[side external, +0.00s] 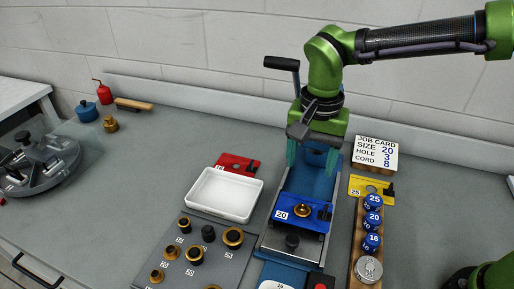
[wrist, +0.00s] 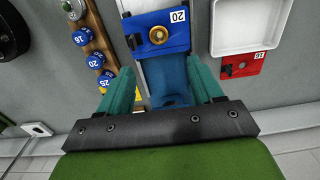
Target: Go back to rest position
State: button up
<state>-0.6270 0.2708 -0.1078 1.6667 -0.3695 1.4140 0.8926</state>
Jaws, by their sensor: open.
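My gripper (side external: 313,158) hangs over the back of the blue welder bed, its teal fingers apart with nothing between them. In the wrist view the two fingers (wrist: 162,92) are spread on either side of the blue bed. A blue plate marked 20 (side external: 291,213) lies on the fixture in front of the gripper, with a brass ring part (side external: 302,210) on it. The plate also shows in the wrist view (wrist: 145,22), ahead of the fingertips and apart from them.
A white tray (side external: 225,195) and a red plate (side external: 238,163) lie left of the fixture. A grey board (side external: 217,259) holds several brass and black parts. On the right are a wooden rack (side external: 353,258) with blue knobs, a yellow plate (side external: 383,189) and a job card (side external: 376,153).

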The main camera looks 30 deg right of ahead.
jog(key=s+d+r+n+t+y, duration=0.1)
jog(key=s+d+r+n+t, duration=0.1)
jog(key=s+d, duration=0.4)
jog(key=s+d+r+n+t, duration=0.3)
jog(key=s+d+t, duration=0.2)
jog(key=d, duration=0.7)
jog(key=shift+s+y, duration=0.35)
jog(key=shift+y, duration=0.05)
